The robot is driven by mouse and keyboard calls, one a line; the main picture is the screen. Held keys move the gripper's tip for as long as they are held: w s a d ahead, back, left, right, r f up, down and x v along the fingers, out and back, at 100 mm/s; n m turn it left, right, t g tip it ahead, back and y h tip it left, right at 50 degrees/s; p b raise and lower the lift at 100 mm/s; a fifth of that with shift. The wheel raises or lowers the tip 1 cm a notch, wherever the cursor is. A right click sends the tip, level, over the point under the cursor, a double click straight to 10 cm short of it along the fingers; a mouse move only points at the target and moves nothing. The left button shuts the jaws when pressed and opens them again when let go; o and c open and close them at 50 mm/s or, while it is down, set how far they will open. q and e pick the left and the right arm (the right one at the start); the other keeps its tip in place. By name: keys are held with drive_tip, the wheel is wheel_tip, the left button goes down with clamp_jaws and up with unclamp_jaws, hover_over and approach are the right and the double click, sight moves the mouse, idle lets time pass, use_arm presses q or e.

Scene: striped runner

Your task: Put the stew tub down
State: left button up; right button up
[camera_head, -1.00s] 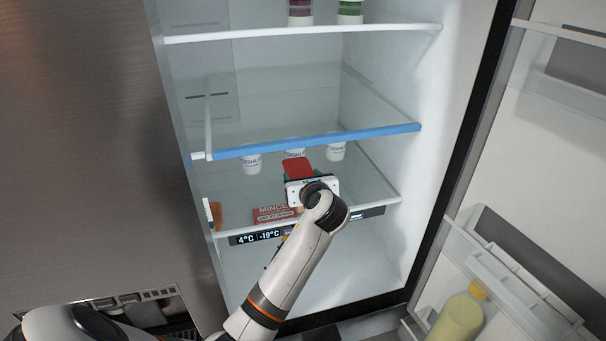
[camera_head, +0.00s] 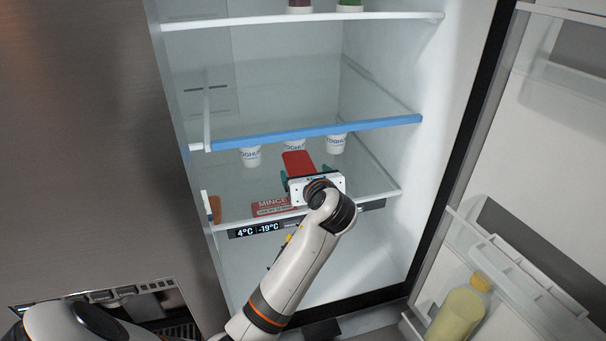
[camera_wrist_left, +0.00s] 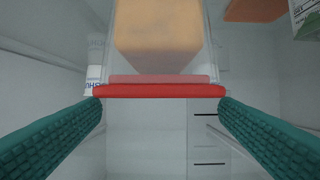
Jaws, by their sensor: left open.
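The stew tub shows its red lid (camera_head: 298,163) in the head view, on or just over the lower fridge shelf, behind the mince pack and in front of the yoghurt cups. In the left wrist view the tub (camera_wrist_left: 158,40) is clear with orange-brown contents, its red lid edge-on between my fingers. My left gripper (camera_head: 305,172) is open around the lid side of the tub. In the left wrist view its teal fingers (camera_wrist_left: 160,105) lie close by the lid's two ends; contact is unclear. The tub's base is hidden in the head view. My right gripper is not in view.
A red mince pack (camera_head: 272,207) lies at the shelf's front, left of my gripper. Several yoghurt cups (camera_head: 250,157) stand behind. A blue-edged shelf (camera_head: 320,133) hangs above. The open door with a yellow bottle (camera_head: 458,315) is at right. Shelf room is free right of the tub.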

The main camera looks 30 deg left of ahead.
use_arm(q)
drive_tip(key=b+v, duration=0.2)
drive_tip(key=v, duration=0.6)
drive_tip(key=shift+s+d, duration=0.2)
drive_tip(key=shift+d, duration=0.05)
drive_tip(key=shift+r, duration=0.15)
